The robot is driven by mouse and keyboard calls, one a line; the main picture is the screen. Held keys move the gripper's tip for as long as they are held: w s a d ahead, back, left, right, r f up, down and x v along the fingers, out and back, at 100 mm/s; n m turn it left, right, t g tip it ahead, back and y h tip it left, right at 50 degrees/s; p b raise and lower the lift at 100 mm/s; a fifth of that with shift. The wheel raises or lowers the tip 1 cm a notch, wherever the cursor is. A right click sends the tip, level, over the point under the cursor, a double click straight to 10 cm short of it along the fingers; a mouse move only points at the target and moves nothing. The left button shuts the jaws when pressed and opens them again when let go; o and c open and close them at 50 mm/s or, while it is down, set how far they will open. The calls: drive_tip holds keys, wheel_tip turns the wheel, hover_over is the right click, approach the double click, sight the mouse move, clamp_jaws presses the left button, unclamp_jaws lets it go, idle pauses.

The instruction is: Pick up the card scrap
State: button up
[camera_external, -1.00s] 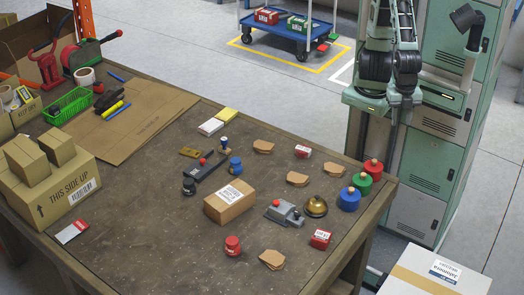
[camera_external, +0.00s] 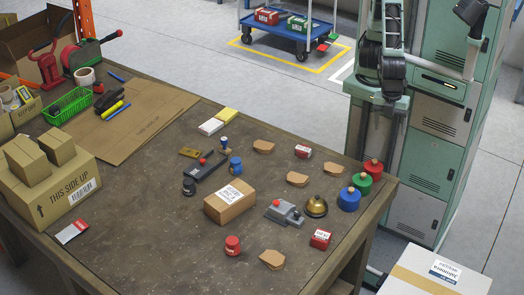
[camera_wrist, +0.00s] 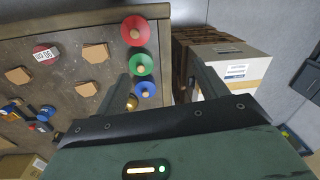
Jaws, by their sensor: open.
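Several brown card scraps lie flat on the workbench. In the external view one is at the back (camera_external: 263,147), one in the middle (camera_external: 297,179), one near the right edge (camera_external: 333,170) and one at the front (camera_external: 271,259). The wrist view shows three scraps on the left, one high up (camera_wrist: 95,53), one at far left (camera_wrist: 18,76) and one lower (camera_wrist: 86,89). My gripper (camera_wrist: 166,78) is open and empty, its fingers apart. It hangs beyond the bench's right edge, away from every scrap.
Red (camera_external: 373,166), green (camera_external: 361,182) and blue (camera_external: 349,199) knobbed pieces stand along the right edge, between my gripper and the scraps. A brass bell (camera_external: 316,206), a parcel (camera_external: 229,201) and red-and-white boxes stand nearby. A larger carton (camera_external: 436,272) is beside the bench.

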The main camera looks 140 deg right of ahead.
drive_tip(key=w+d+m+p, duration=0.5)
drive_tip(key=d+m+p, duration=0.2)
drive_tip(key=m, duration=0.2)
drive_tip(key=m+h+p, duration=0.1)
drive_tip(key=m+p, duration=0.7)
drive_tip(key=m, duration=0.2)
hover_over(330, 166)
wheel_tip(330, 166, down, 4)
drive_tip(key=shift+m, duration=0.5)
drive_tip(key=f+b, duration=1)
drive_tip(key=f, duration=0.1)
drive_tip(key=shift+s+d+b, duration=0.1)
drive_tip(key=shift+s+b, duration=0.2)
drive_tip(key=shift+s, duration=0.05)
drive_tip(key=shift+w+f+p, duration=0.15)
drive_tip(key=shift+f+p, duration=0.55)
drive_tip(key=shift+f, duration=1.15)
drive_tip(key=shift+w+f+p, duration=0.15)
drive_tip(key=shift+f+p, duration=0.55)
drive_tip(key=shift+f, duration=1.1)
drive_tip(key=c, duration=1.1)
